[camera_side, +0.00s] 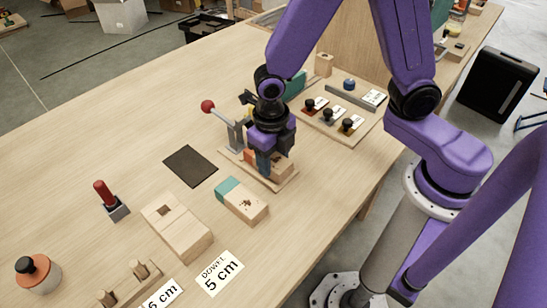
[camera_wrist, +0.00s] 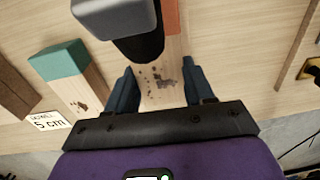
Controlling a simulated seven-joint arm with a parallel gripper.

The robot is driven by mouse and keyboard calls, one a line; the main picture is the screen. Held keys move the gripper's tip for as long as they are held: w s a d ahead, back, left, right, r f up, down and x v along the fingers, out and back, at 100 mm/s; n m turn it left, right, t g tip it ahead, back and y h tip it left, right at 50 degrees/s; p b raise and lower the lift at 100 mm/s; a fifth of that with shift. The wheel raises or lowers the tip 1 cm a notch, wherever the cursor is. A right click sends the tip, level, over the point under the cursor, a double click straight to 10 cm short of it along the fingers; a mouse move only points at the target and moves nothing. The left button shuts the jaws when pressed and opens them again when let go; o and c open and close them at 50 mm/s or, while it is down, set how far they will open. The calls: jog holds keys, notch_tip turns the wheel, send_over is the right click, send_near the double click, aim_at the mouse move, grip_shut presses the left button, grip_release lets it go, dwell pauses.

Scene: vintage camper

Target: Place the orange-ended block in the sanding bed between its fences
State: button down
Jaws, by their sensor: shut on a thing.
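The orange-ended block is wooden with dark marks on top. In the side view its orange end (camera_side: 250,155) shows left of my fingers. In the wrist view its bare wood (camera_wrist: 162,72) lies between my fingers and its orange end (camera_wrist: 172,16) points away. My gripper (camera_side: 266,164) points down and is shut on the block; it also shows in the wrist view (camera_wrist: 160,90). The block is at the sanding bed (camera_side: 268,183), a pale wooden base with a red-knobbed lever clamp (camera_side: 208,106). My fingers hide much of the fences, so I cannot tell whether the block rests between them.
A teal-ended block (camera_side: 242,201) lies just in front of the bed. A dark sanding sheet (camera_side: 190,166) lies to the left. A board with several black-knobbed pieces (camera_side: 330,115) stands behind right. A slotted wooden block (camera_side: 177,228) and a "5 cm" card (camera_side: 220,273) lie in front.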

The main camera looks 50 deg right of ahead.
aim_at(272, 161)
jog(key=shift+f, duration=0.3)
jog(key=shift+c, duration=2)
grip_release()
jog(key=shift+r, duration=0.1)
notch_tip(272, 161, up, 12)
jog(key=s+d+m, duration=0.5)
jog(key=s+m, duration=0.2)
jog(key=m, duration=0.4)
jog(key=s+d+m+y, duration=0.1)
jog(key=s+d+m, duration=0.4)
jog(key=s+m, duration=0.3)
jog(key=shift+s+d+m, duration=0.2)
jog(key=shift+d+m, duration=0.2)
jog(key=shift+m, duration=1.8)
